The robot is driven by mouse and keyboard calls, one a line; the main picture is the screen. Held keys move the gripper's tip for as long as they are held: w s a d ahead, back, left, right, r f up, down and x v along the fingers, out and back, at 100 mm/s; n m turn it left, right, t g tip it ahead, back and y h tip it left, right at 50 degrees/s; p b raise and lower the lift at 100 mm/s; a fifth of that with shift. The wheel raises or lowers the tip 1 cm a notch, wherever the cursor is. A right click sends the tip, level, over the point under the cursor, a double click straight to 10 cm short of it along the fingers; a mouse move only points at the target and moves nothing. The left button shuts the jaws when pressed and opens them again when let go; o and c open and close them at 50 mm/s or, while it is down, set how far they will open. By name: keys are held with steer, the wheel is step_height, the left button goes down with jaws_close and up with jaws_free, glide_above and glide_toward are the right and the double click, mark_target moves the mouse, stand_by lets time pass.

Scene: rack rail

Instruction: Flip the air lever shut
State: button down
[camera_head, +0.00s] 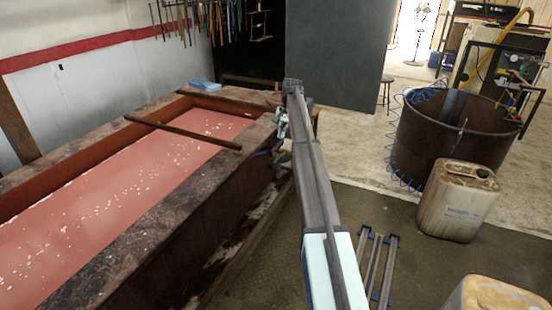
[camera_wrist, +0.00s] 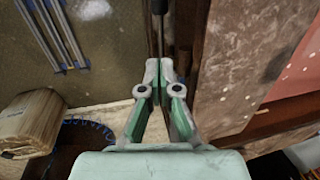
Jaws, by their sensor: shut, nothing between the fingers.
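I cannot pick out the air lever for certain. A cluster of small coloured fittings (camera_head: 515,75) sits on a dark frame above the rusty drum at the right of the head view; any lever there is too small to tell. The fittings do not show clearly in the wrist view.
The long tank (camera_head: 215,215) of reddish liquid fills the left. The rusty drum (camera_head: 440,135) has a coiled blue hose (camera_head: 393,150) beside it. A dirty jerrycan (camera_head: 458,200) and blue-ended rails (camera_head: 378,262) are on the floor. Floor between tank and drum is largely clear.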

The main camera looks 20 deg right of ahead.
mark_target(275, 162)
steer(key=f+p, duration=0.1)
steer(key=f, duration=0.3)
steer(key=w+a+f+p, duration=0.1)
steer(key=f, duration=0.4)
steer(key=w+f+p, duration=0.1)
steer(key=f, duration=0.3)
steer(key=shift+a+f, duration=0.4)
steer(key=shift+a, duration=0.1)
